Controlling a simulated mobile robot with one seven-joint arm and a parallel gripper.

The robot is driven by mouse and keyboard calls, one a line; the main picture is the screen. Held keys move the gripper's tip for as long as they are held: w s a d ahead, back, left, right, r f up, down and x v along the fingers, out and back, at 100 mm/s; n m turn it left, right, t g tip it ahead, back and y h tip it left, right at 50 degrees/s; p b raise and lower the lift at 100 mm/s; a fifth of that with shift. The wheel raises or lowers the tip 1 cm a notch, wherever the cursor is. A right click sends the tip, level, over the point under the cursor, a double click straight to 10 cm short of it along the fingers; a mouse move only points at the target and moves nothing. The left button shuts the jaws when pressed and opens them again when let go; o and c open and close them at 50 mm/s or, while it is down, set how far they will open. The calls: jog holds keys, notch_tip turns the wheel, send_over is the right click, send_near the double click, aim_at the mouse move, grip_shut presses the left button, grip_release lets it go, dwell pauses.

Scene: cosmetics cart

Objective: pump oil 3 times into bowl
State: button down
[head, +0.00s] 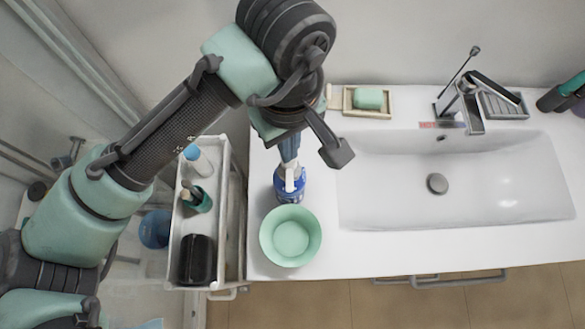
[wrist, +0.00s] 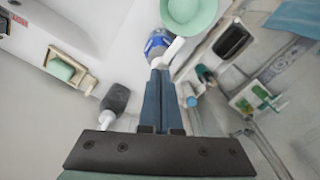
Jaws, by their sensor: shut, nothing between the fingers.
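A blue pump bottle (head: 291,193) with a white pump head and spout stands upright on the white counter. It also shows in the wrist view (wrist: 157,43), its white spout angled toward the bowl. A mint green bowl (head: 291,236) sits just in front of the bottle; its rim reaches the top edge of the wrist view (wrist: 192,12). My gripper (head: 290,163) points down with its blue fingers shut and empty. The fingertips (wrist: 159,72) are right at the pump head; I cannot tell whether they touch it. The fingers partly hide the top of the pump.
A white sink (head: 390,195) with a faucet lies to the right. A soap dish (head: 350,103) with green soap is behind. A cart (head: 224,210) with bottles and a black container stands left. A dark bottle (wrist: 116,98) stands near my gripper in the wrist view.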

jog(key=shift+f+b, duration=0.75)
jog(key=shift+f, duration=0.55)
jog(key=shift+r, duration=0.1)
jog(key=shift+r+p, duration=1.4)
jog(key=shift+p, duration=0.05)
jog(key=shift+f, duration=0.1)
